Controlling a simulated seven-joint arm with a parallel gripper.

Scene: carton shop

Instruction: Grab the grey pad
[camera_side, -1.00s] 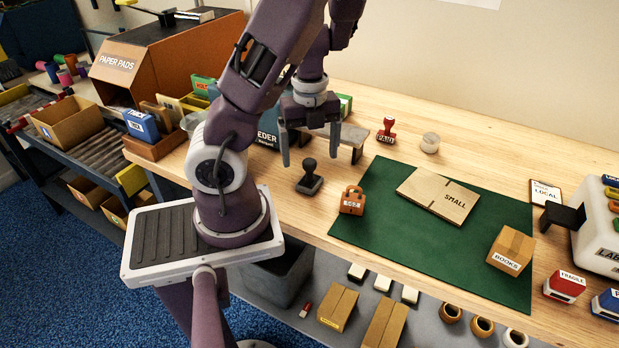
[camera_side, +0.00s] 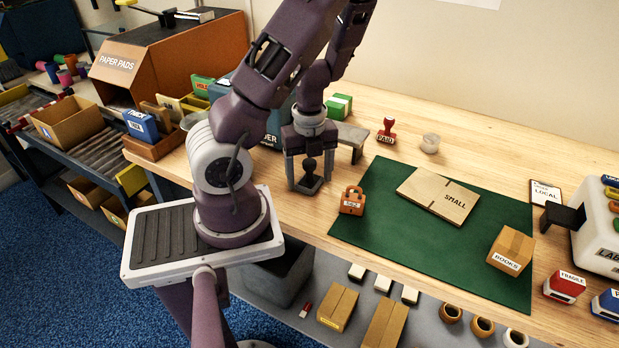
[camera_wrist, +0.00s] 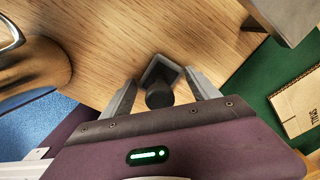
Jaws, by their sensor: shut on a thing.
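The grey pad (camera_side: 307,186) is a dark square block with a round knob on a stem, standing upright on the bare wood near the front edge of the bench. My gripper (camera_side: 309,181) is down over it, pointing straight down, with one finger on each side and the fingers shut on it. In the wrist view, the knob and square base of the grey pad (camera_wrist: 158,92) show between the two fingertips of my gripper (camera_wrist: 160,80). The pad still appears to rest on the bench.
A small grey bench-like stand (camera_side: 352,138) is just behind my gripper. A red PAID stamp (camera_side: 387,131) stands farther back. Bare wood lies behind the mat.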

